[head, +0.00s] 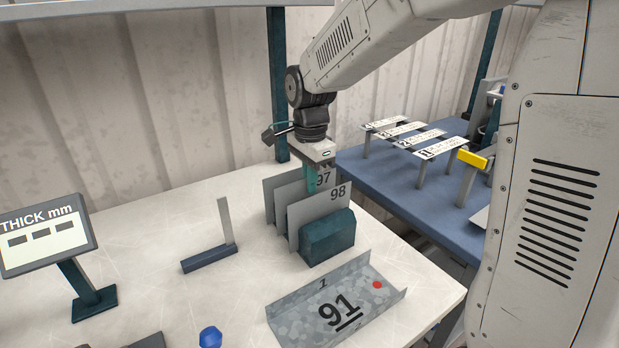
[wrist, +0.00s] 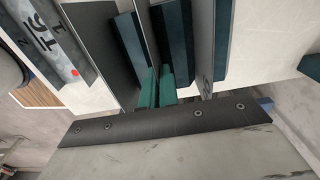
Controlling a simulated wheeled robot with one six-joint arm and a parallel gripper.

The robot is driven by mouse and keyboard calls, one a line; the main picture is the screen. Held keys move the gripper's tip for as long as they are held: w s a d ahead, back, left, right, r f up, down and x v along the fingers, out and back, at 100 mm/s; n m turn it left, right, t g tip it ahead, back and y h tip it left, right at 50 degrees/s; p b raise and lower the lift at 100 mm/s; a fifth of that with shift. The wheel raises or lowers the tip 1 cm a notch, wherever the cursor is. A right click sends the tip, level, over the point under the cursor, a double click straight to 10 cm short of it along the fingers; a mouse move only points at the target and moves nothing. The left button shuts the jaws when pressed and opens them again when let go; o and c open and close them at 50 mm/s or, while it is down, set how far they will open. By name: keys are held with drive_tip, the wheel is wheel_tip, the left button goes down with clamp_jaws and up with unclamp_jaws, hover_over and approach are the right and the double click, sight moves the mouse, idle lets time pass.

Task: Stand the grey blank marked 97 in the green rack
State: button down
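The grey blank marked 97 (head: 324,181) stands upright in the middle of several grey blanks in the green rack (head: 328,238). The blank marked 98 (head: 322,211) stands in front of it, and another blank (head: 270,191) stands behind. My gripper (head: 312,180) points down at the top edge of blank 97. In the wrist view, its green fingers (wrist: 158,88) lie close on either side of the thin edge of blank 97 (wrist: 149,38) and look shut on it. The lower edge of blank 97 is hidden, so its seating cannot be told.
A metal tray marked 91 (head: 296,308) with a red dot lies in front of the rack. A dark block with an upright strip (head: 209,257) and a thickness display (head: 45,238) stand to the left. A blue bench (head: 392,181) with numbered plates is at right.

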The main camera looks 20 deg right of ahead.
drive_tip(key=shift+f, duration=0.35)
drive_tip(key=c, duration=1.6)
unclamp_jaws()
wheel_tip(320, 180, up, 8)
drive_tip(key=shift+f, duration=0.1)
drive_tip(key=s+d+n, duration=0.1)
drive_tip(key=s+n, duration=0.4)
drive_tip(key=s, duration=0.4)
drive_tip(key=s+d+n+t, duration=0.1)
drive_tip(key=s+n, duration=0.4)
drive_tip(key=s, duration=0.4)
drive_tip(key=s+d+f+n, duration=0.1)
drive_tip(key=s+n, duration=0.4)
drive_tip(key=s, duration=0.5)
drive_tip(key=shift+d+f+n, duration=0.1)
drive_tip(key=shift+d+n, duration=0.05)
drive_tip(key=shift+n, duration=0.25)
